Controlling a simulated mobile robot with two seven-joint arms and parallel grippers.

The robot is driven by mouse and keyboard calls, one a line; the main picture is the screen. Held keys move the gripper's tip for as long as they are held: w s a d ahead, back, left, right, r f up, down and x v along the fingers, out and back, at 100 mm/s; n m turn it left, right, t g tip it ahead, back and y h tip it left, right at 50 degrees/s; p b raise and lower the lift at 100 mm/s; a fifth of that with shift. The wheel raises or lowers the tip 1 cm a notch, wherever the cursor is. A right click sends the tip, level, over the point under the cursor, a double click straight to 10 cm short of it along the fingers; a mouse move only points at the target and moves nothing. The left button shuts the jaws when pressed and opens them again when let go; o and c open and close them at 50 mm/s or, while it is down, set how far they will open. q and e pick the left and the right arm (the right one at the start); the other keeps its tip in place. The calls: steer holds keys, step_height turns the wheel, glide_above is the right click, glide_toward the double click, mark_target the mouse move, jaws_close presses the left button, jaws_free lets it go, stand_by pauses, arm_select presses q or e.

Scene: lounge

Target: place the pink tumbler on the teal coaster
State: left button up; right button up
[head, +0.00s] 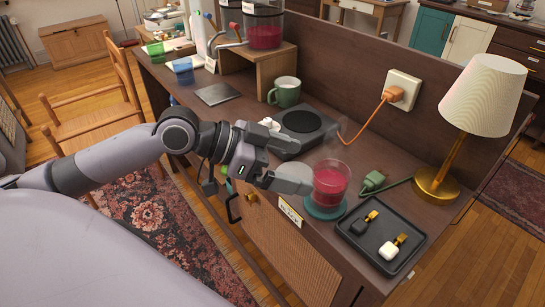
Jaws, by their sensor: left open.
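The pink tumbler (332,184), a clear glass with pink contents, stands upright on the teal coaster (323,212) near the front edge of the wooden cabinet top. The coaster's rim shows around the tumbler's base. My left gripper (300,165) is open just left of the tumbler, with nothing held between its fingers. The near finger reaches close to the glass; I cannot tell whether it touches. My right gripper is not in view.
A black tray (362,240) with two key-like items lies right of the coaster. A brass lamp (437,184), green plug (373,180) and wall socket (402,88) with an orange cord are behind. A hot plate (318,135) and green mug (286,91) stand farther left.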

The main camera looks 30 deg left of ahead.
arm_select(q)
steer(key=shift+v, duration=1.8)
steer(key=s+d+f+n+g+y, duration=0.15)
steer(key=s+f, duration=0.25)
steer(key=f, duration=0.4)
steer(key=s+d+f+n+y, duration=0.1)
steer(key=s+f+y, duration=0.25)
steer(key=f, duration=0.45)
steer(key=s+a+f+n+g+y, duration=0.3)
steer(key=s+f+n+y, duration=0.3)
steer(key=s, duration=0.4)
steer(key=w+d+f+t+h+p, duration=0.2)
steer(key=w+f+t+h+p, duration=0.1)
steer(key=w+f+t+p, duration=0.1)
steer(key=shift+w+d+m+t+p, duration=0.3)
steer(key=shift+w+t+p, duration=0.45)
steer(key=shift+w+t, duration=0.7)
steer(key=shift+s, duration=0.15)
